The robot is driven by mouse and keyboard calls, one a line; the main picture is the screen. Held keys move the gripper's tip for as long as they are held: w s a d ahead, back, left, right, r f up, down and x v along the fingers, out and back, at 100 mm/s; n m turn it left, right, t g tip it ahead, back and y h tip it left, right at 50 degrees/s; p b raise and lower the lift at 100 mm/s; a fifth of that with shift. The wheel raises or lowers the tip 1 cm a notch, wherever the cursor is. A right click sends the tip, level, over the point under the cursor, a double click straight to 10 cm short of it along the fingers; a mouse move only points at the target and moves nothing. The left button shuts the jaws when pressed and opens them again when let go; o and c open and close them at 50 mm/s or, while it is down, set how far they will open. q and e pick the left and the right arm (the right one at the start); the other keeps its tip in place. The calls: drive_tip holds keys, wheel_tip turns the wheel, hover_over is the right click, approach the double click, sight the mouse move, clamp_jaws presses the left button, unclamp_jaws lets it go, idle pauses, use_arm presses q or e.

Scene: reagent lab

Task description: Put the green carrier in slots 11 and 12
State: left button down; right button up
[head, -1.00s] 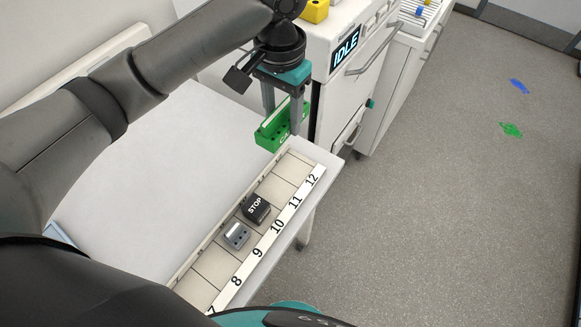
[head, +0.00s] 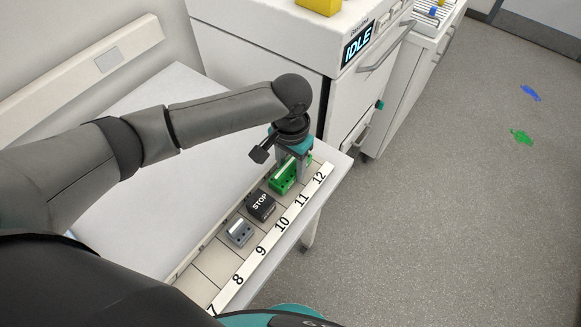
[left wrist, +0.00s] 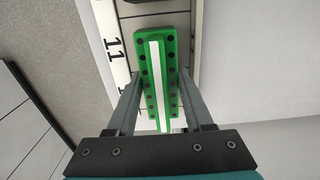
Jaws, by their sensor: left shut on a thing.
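The green carrier (head: 283,176) is a long block with rows of small dark holes and a white strip along its top. My left gripper (head: 293,168) is shut on it, one finger on each side, as the left wrist view shows the carrier (left wrist: 172,62) between the fingers. The carrier is at slots 11 and 12 of the numbered slot row (head: 208,268), beyond the black STOP block. Whether its underside touches the slot floor I cannot tell. The number 11 shows beside it in the left wrist view. My right gripper is not in view.
The black STOP block (head: 261,205) stands near slot 10, close to the carrier. A grey block (head: 240,233) stands near slot 9. A white machine with an IDLE display (head: 358,42) stands behind the bench's far end. The slots near 7 and 8 are clear.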

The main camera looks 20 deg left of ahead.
sight(291, 161)
use_arm(q)
drive_tip(key=shift+f, duration=0.35)
drive_tip(key=shift+f, duration=0.15)
drive_tip(key=c, duration=0.6)
unclamp_jaws()
wheel_tip(291, 161, up, 12)
drive_tip(key=shift+r+p, duration=0.2)
drive_tip(key=shift+p, duration=0.75)
